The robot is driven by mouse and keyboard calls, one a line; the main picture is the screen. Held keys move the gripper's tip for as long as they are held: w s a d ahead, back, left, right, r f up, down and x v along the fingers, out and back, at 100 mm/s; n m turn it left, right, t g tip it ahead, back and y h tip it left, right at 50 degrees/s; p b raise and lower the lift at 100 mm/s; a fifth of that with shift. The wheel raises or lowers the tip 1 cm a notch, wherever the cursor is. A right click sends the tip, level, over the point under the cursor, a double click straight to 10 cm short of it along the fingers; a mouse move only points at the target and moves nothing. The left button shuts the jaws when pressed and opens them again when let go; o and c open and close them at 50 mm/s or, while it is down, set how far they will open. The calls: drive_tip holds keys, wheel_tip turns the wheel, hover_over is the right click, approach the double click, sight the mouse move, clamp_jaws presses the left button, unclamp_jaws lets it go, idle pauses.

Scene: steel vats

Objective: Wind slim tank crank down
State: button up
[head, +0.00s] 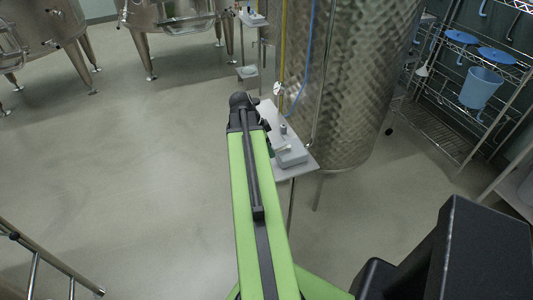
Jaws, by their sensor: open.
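The slim tank (355,75) is a tall steel cylinder with a dimpled skin on thin legs, right of centre in the head view. Its top is out of frame. A small whitish fitting (279,89) sits by the tank's left side, near a yellow and a blue line; I cannot tell whether it is the crank. No crank handle shows clearly. My green arm reaches up the middle of the view to a black joint, just left of the tank. Beyond that joint the arm is hidden, and my gripper does not show.
A small grey shelf (300,166) with a grey box (291,154) juts out close beside my arm. Wider vats (175,14) on legs stand at the back left. A wire rack (445,120) with a blue bucket (481,88) stands right. The left floor is open; a metal rail (50,260) stands bottom left.

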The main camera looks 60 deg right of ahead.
clamp_jaws()
idle(1.4)
